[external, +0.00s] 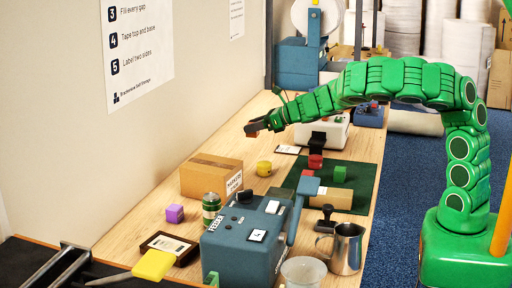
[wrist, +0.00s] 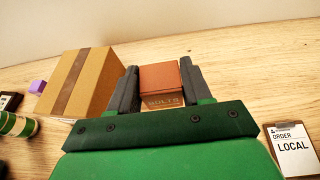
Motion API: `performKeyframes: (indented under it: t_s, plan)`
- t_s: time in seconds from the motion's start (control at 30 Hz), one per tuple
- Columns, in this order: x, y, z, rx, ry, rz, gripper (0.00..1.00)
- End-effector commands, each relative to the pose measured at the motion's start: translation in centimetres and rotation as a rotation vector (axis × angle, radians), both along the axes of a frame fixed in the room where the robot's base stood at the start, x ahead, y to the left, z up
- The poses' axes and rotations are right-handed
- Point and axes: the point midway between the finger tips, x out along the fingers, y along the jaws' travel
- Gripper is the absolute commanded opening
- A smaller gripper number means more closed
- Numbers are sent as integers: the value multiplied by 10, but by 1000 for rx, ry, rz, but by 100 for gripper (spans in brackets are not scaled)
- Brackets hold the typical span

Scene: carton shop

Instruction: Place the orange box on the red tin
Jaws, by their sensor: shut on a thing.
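My gripper (wrist: 160,88) is shut on the orange box (wrist: 160,77), which has "BOLTS" printed on its near face, with a dark finger on either side. In the external view my gripper (external: 262,126) holds the orange box (external: 252,128) in the air above the bench, beyond the cardboard carton. The red tin (external: 316,161) is a small round tin near the far edge of the green mat, to the right of and below my gripper in the picture. The red tin is not seen in the wrist view.
A taped cardboard carton (external: 211,176) stands near the wall, with a yellow tin (external: 263,168) beside it. A green block (external: 340,173) sits on the green mat (external: 363,181). A blue-grey dispenser (external: 243,243), green can (external: 211,208) and metal jug (external: 347,250) crowd the near bench.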

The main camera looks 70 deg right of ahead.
Motion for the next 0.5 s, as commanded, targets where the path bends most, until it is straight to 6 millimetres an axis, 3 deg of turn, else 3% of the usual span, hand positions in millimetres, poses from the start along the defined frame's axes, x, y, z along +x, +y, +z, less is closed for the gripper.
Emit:
performKeyframes:
  t_s: [0.5]
  plan:
    - [-1, 0, 68, -3, -1, -1, 13]
